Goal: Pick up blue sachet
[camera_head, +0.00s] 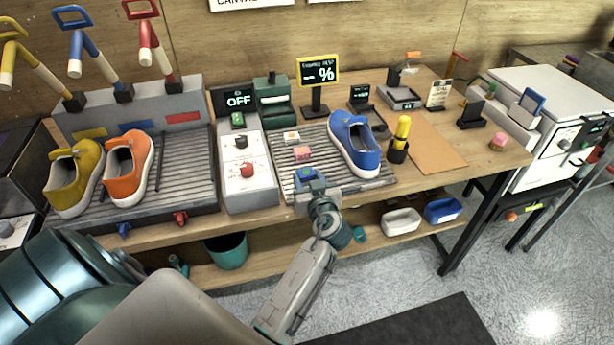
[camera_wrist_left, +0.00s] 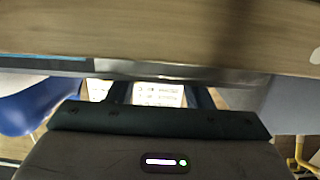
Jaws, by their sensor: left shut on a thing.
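The blue sachet (camera_head: 306,174) is at the front edge of the ribbed grey mat (camera_head: 350,183), left of the blue sneaker (camera_head: 354,143). My left gripper (camera_head: 309,181) is shut on it, with the fingers partly hiding it. In the left wrist view, a pale piece with small print (camera_wrist_left: 160,95) shows between the two dark fingers; I cannot tell for sure that it is the sachet. I cannot tell whether the sachet is clear of the mat. My right gripper is not in view.
A pink sachet (camera_head: 302,153) and an orange-and-white one (camera_head: 291,137) lie farther back on the mat. A white box with knobs (camera_head: 247,172) stands to the left. A yellow-handled tool (camera_head: 402,130) stands in a black holder to the right. Free table lies beyond the brown sheet (camera_head: 432,150).

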